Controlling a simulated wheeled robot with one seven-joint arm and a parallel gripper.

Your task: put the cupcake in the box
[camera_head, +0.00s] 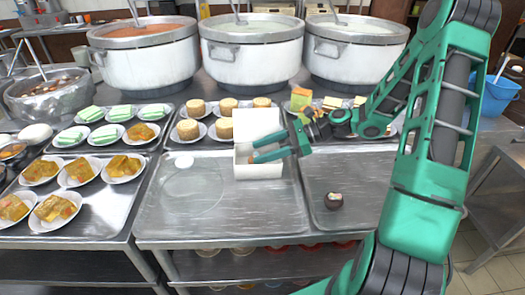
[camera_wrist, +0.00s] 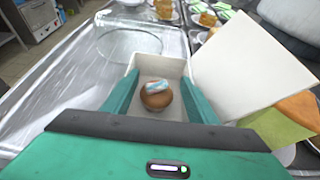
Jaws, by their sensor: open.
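The open white box (camera_head: 258,171) stands on the middle metal tray, its lid raised at the back. My gripper (camera_head: 255,147) is open, with its fingers over and partly inside the box. In the wrist view, a brown, rounded item with a pale blue and white top, seemingly the cupcake (camera_wrist: 156,97), sits between the two fingers (camera_wrist: 158,90), within the walls of the box (camera_wrist: 144,60). Gaps show beside it, but whether it rests on the box floor is unclear. The head view hides it behind the box wall and gripper.
Plates of food stand to the left and behind the box. Large white stockpots (camera_head: 252,62) line the back. The middle tray (camera_head: 180,215) is mostly clear.

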